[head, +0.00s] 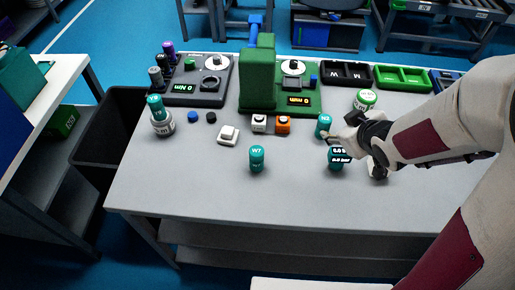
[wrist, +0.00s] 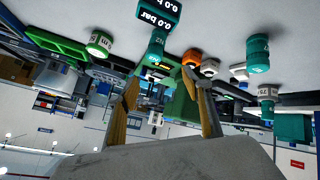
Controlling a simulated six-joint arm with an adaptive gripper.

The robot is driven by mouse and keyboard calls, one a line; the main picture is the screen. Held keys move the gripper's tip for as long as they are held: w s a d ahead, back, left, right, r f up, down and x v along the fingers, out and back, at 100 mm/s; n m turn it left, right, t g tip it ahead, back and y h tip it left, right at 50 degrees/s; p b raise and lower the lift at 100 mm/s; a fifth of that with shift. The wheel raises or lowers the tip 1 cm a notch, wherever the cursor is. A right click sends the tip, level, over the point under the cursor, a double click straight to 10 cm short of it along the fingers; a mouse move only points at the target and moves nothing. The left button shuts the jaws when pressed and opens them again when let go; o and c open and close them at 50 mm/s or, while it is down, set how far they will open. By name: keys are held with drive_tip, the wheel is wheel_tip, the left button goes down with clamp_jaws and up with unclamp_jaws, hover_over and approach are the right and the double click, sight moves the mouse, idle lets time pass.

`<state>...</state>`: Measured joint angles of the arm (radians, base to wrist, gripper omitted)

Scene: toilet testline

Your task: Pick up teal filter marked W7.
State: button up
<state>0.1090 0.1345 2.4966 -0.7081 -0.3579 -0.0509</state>
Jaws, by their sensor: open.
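The teal filter marked W7 (head: 257,159) stands upright on the open front middle of the grey table. In the wrist view, which is upside down, a teal cylinder (wrist: 258,55) at upper right looks like the same filter. My gripper (head: 335,139) is to the right of W7, well apart from it. Its fingers (wrist: 168,95) are spread in the wrist view, with nothing held between them. In the head view the arm hides part of the gripper.
Close to my gripper stand another teal filter (head: 323,127) and a teal gauge reading 0.0 bar (head: 337,159). Behind W7 are a white block (head: 228,135) and an orange block (head: 283,125). A green press (head: 257,80) stands farther back. The table around W7 is clear.

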drive_tip(key=a+f+n+y, duration=0.2)
drive_tip(key=a+f+y, duration=0.2)
drive_tip(key=a+f, duration=0.3)
drive_tip(key=n+g+y, duration=0.2)
drive_tip(key=y, duration=0.3)
approach(263, 157)
drive_tip(key=w+a+f, duration=0.2)
drive_tip(key=w, duration=0.1)
drive_tip(key=shift+w+f, duration=0.15)
drive_tip(key=shift+f, duration=0.05)
drive_tip(key=shift+s+a+y, duration=0.3)
drive_tip(key=shift+s+a, duration=0.25)
drive_tip(key=shift+a, duration=0.05)
drive_tip(key=shift+x, duration=1.35)
drive_tip(key=shift+x, duration=2.55)
drive_tip(key=shift+r, duration=0.1)
